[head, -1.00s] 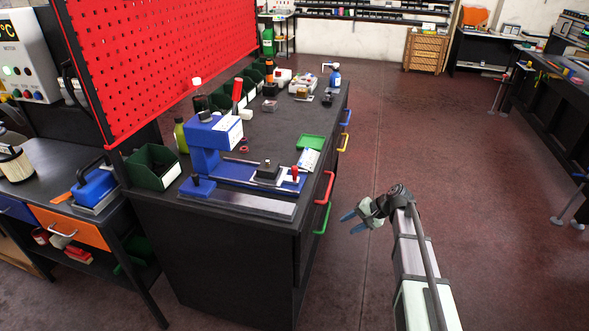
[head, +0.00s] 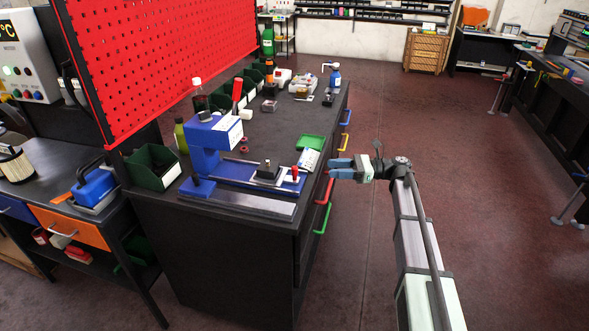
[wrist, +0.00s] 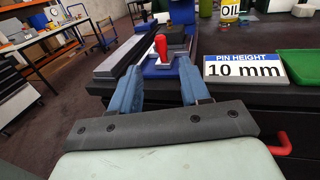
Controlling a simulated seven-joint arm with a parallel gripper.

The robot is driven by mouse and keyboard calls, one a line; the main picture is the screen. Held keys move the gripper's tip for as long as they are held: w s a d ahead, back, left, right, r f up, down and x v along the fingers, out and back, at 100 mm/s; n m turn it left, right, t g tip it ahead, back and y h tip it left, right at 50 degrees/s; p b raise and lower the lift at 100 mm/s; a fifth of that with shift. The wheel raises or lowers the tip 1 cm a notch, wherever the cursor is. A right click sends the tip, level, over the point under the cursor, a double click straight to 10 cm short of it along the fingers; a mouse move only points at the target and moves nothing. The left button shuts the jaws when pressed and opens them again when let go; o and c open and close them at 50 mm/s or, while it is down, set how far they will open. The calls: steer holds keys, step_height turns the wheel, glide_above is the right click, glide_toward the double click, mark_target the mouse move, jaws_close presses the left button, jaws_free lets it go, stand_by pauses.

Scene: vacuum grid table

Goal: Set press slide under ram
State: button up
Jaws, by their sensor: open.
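The blue press (head: 207,150) stands on the dark workbench, its ram head over the left end of its blue base. The slide (head: 284,178) is out at the right end of the base, clear of the ram head. It carries a dark block (head: 268,170) and an upright red handle (head: 295,173). My gripper (head: 334,168) is open and empty, just right of the bench edge, fingers pointing left toward the handle. In the wrist view the red handle (wrist: 160,47) shows beyond the fingertips, roughly centred between them and apart from them. The ram is not clear in the wrist view.
A "PIN HEIGHT 10 mm" card (wrist: 245,69) and a green tray (head: 311,142) lie beside the slide. Red and green drawer handles (head: 321,218) stick out from the bench side below my gripper. Bottles and bins crowd the back.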

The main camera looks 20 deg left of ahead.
mark_target(295, 167)
steer(key=x, duration=1.3)
steer(key=shift+s+a, duration=0.1)
steer(key=shift+a, duration=0.2)
steer(key=shift+c, duration=0.4)
jaws_close()
